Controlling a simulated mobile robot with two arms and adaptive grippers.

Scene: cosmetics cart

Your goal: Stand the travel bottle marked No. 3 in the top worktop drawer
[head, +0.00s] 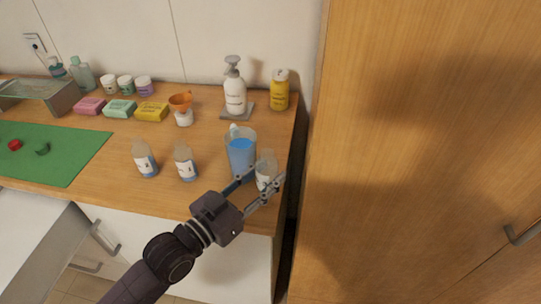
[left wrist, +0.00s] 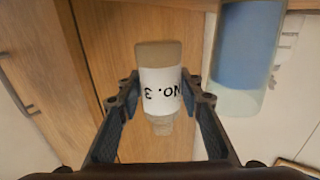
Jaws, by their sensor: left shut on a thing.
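The travel bottle marked No. 3 (left wrist: 160,80) is between the fingers of my left gripper (left wrist: 159,104), its label upside down in the left wrist view. In the head view the bottle (head: 265,170) is at the right end of the wooden worktop, just right of the blue-filled beaker (head: 241,155). My left gripper (head: 267,174) is shut on it. I cannot tell whether its base touches the worktop. White fronts with bar handles (head: 104,236) show below the worktop at left; I cannot tell how far the top drawer is open. My right gripper is not in view.
Two similar bottles (head: 145,160) (head: 186,164) stand left of the beaker. A pump bottle (head: 235,92), a yellow bottle (head: 280,90), an orange funnel (head: 180,101) and soap bars (head: 120,108) are behind. A green mat (head: 55,150) lies left. A tall wooden cabinet (head: 400,150) closes the right side.

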